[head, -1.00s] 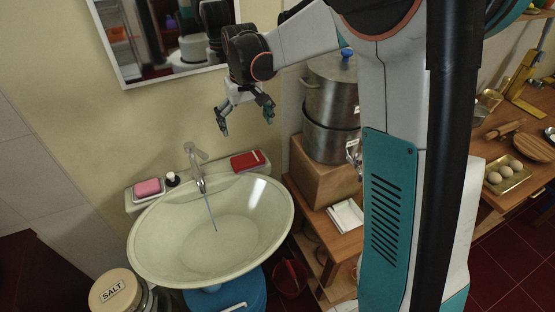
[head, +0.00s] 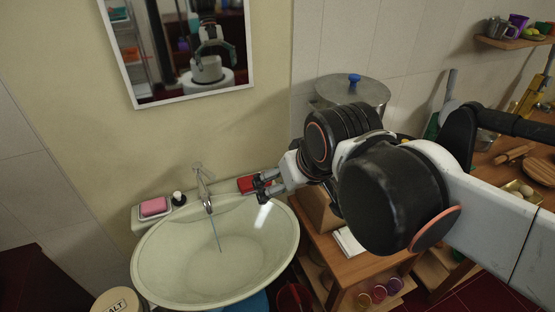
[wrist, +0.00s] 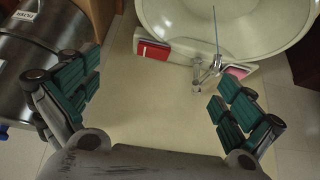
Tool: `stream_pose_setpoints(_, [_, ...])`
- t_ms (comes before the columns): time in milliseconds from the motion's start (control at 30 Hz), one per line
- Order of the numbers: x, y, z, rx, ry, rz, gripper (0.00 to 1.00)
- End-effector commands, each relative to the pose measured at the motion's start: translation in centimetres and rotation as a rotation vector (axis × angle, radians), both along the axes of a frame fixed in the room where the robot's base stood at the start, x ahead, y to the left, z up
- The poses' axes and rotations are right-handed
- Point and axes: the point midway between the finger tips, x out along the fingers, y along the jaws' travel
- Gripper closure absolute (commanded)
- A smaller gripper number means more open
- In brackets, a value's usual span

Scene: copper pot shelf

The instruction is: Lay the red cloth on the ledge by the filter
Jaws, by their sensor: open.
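The red cloth (head: 246,184), a small folded bundle with a pale edge, lies on the sink's back ledge right of the tap. It also shows in the wrist view (wrist: 153,50). My gripper (head: 262,186) is open and empty. In the head view it overlaps the cloth's right side; in the wrist view the cloth lies ahead, between the directions of the teal fingers (wrist: 155,80), apart from them. A tall steel vessel with a blue-knobbed lid (head: 352,90), perhaps the filter, stands on a wooden box (head: 314,205) at right, partly hidden by my arm.
The basin (head: 215,260) and tap (head: 204,188) are left of my gripper. A white folded cloth (head: 348,242) lies on the wooden shelf. A mirror (head: 185,50) hangs above.

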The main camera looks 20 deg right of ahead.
Motion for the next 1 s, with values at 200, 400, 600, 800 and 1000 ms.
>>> stream_pose_setpoints(200, [-2.3,0.0,-1.1,0.0,-0.054,0.0,0.0])
stream_pose_setpoints(400, [-2.6,0.0,-1.2,0.0,-0.063,0.0,0.0])
stream_pose_setpoints(600, [-2.5,0.0,-1.2,0.0,-0.062,0.0,0.0])
stream_pose_setpoints(800, [-2.5,0.0,-1.3,0.0,-0.061,0.0,0.0])
stream_pose_setpoints(1000, [-2.5,0.0,-1.2,0.0,-0.061,0.0,0.0])
